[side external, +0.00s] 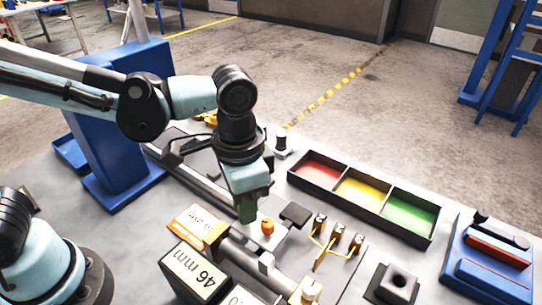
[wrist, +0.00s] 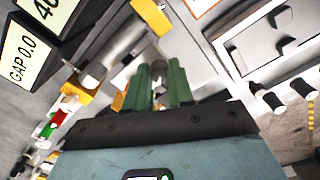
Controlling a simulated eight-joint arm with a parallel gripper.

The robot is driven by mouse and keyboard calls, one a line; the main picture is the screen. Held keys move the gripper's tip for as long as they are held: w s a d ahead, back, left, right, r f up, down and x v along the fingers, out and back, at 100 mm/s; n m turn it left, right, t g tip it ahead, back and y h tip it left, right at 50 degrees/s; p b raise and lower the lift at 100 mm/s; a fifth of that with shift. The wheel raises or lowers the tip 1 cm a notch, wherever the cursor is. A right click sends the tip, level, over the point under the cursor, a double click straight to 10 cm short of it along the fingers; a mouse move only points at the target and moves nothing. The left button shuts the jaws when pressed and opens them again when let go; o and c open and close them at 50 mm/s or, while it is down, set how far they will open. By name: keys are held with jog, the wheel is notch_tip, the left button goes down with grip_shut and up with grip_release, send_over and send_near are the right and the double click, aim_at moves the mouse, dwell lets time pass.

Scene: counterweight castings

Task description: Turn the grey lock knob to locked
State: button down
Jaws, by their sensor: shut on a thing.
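My gripper (side external: 247,212) points down, with green fingers, at the left end of a light plate on the bench, just left of a small orange knob (side external: 267,227). In the wrist view the green fingers of my gripper (wrist: 159,85) are close together with a narrow grey piece (wrist: 158,82) between them. It seems to be the grey lock knob, mostly hidden by the fingers. I cannot tell which way it is turned. In the side view the fingers hide it.
A tray (side external: 377,215) with red, yellow and green compartments stands behind. Brass-coloured levers with dark tops (side external: 333,242), a black block (side external: 398,283) and a blue fixture (side external: 490,262) are to the right.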

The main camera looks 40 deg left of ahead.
jog(key=m, duration=0.4)
jog(key=shift+m, duration=0.3)
jog(key=m, duration=0.4)
dwell(0.3)
jog(key=c, duration=1.3)
grip_release()
jog(key=shift+o, duration=0.2)
notch_tip(320, 180, up, 12)
